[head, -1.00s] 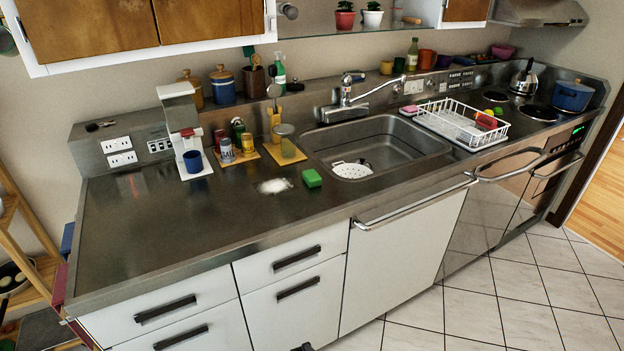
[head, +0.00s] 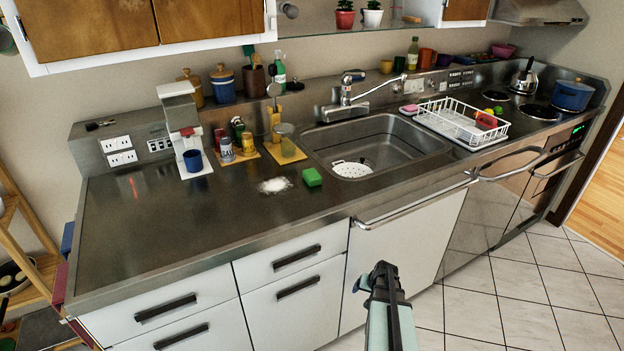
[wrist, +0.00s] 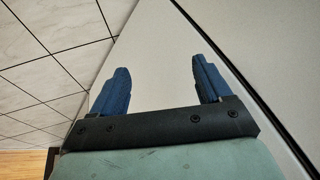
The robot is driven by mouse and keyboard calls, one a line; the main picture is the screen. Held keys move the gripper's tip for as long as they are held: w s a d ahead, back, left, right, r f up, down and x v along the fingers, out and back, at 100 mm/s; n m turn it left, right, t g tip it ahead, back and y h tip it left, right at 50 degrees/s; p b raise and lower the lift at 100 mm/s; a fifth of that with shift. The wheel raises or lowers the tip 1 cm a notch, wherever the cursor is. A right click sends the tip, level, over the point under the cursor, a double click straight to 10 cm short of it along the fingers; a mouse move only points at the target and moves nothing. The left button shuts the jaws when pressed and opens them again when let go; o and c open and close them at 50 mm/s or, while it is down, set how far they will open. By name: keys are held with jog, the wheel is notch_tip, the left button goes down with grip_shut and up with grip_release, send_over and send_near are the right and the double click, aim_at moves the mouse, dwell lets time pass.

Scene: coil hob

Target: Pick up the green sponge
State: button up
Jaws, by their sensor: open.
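The green sponge (head: 312,177) lies flat on the steel counter, left of the sink and beside a patch of white powder (head: 274,185). My gripper (head: 380,268) is in front of the white cabinet doors, below the counter's front edge, lower and to the right of the sponge in the head view. In the wrist view my gripper (wrist: 160,88) shows two blue fingers spread wide with nothing between them. The wrist view faces a white cabinet front and floor tiles; the sponge is not in it.
The sink (head: 375,147) with a white strainer is right of the sponge. Jars and cans (head: 227,151) and a coffee machine (head: 183,127) stand behind and left. A towel bar (head: 415,203) juts from the front. The left counter (head: 160,225) is clear.

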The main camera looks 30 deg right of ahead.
jog(key=s+d+r+m+t+h, duration=0.1)
jog(key=d+r+h, duration=0.1)
jog(key=d+r, duration=0.55)
jog(key=s+d+r+m+t+h, duration=0.15)
jog(key=d+r, duration=0.25)
jog(key=d, duration=0.6)
jog(key=d+r+m+t+h, duration=0.1)
jog(key=d+r+m, duration=0.1)
jog(key=d+r, duration=0.55)
jog(key=s+d+r+m+t+h, duration=0.1)
jog(key=s+d+r+t+h, duration=0.15)
jog(key=d+r, duration=1.05)
notch_tip(320, 180, up, 22)
jog(key=n+g+y, duration=0.6)
jog(key=n+y, duration=0.1)
jog(key=n, duration=0.6)
send_over(312, 173)
jog(key=s, duration=0.5)
jog(key=shift+w+x, duration=0.1)
jog(key=shift+x, duration=3.15)
jog(key=shift+w+x, duration=0.15)
jog(key=shift+x, duration=3.05)
jog(key=shift+a, duration=0.1)
